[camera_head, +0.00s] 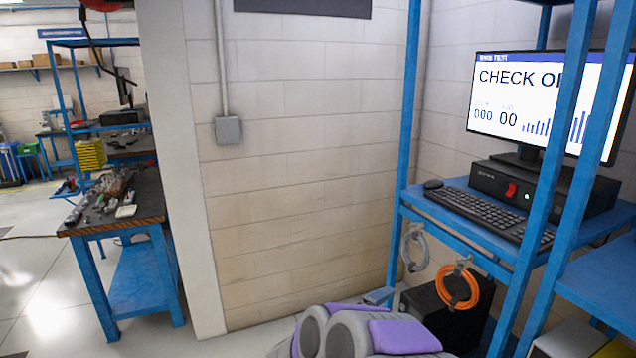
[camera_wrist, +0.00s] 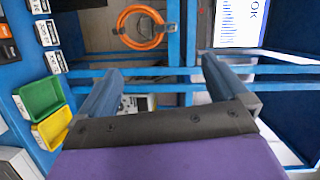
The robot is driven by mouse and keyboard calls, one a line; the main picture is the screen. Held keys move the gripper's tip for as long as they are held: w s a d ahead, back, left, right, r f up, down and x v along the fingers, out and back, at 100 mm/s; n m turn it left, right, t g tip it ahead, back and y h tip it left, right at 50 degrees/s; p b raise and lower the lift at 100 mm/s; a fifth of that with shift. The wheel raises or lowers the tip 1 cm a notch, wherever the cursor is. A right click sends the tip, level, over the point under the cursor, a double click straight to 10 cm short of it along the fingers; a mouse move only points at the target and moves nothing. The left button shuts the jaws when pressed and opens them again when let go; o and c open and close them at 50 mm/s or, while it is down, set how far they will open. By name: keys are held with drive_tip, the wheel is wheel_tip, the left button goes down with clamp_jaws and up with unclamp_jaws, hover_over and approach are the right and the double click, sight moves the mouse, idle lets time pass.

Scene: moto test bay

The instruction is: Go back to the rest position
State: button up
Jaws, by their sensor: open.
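My gripper (camera_wrist: 158,88) shows in the wrist view with its two grey-blue fingers wide apart. Nothing is between the fingers. It faces a blue rack frame (camera_wrist: 190,50) with an orange cable coil (camera_wrist: 141,42) hanging beyond it. In the head view, grey and purple parts of my own arm show at the bottom centre, low in front of the wall. My fingertips cannot be made out in the head view.
A blue rack (camera_head: 400,150) at the right holds a monitor (camera_head: 530,95), a keyboard (camera_head: 490,212) and a black box (camera_head: 525,188). An orange coil (camera_head: 458,287) hangs beneath. A workbench (camera_head: 110,228) stands left. Green (camera_wrist: 40,98) and yellow (camera_wrist: 52,128) bins lie left in the wrist view.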

drive_tip(key=w+a+r+n+t+y, duration=0.3)
drive_tip(key=w+a+n+y, duration=0.1)
drive_tip(key=a+n+y, duration=0.5)
drive_tip(key=s+a+r+n+g+y+b, duration=0.1)
drive_tip(key=s+a+n+g+y, duration=0.3)
drive_tip(key=s+a+n+y, duration=0.5)
drive_tip(key=s+d+f+n+g+h, duration=0.1)
drive_tip(key=s+d+f+n+g, duration=0.1)
drive_tip(key=s, duration=1)
drive_tip(key=s+d+f+n+g+h, duration=0.2)
drive_tip(key=s+d+n+g, duration=0.2)
drive_tip(key=s, duration=0.9)
drive_tip(key=s+d+f+n+g+h, duration=0.1)
drive_tip(key=s+d+n+g, duration=0.1)
drive_tip(key=s+d+g, duration=0.3)
drive_tip(key=s+d+b, duration=0.1)
drive_tip(key=s+d, duration=0.3)
drive_tip(key=s, duration=0.3)
drive_tip(key=shift+s+d+f+n+g, duration=0.3)
drive_tip(key=shift+d+f+n+g, duration=0.05)
drive_tip(key=shift+f+n+g, duration=0.05)
drive_tip(key=shift+d, duration=0.2)
drive_tip(key=shift+a, duration=0.15)
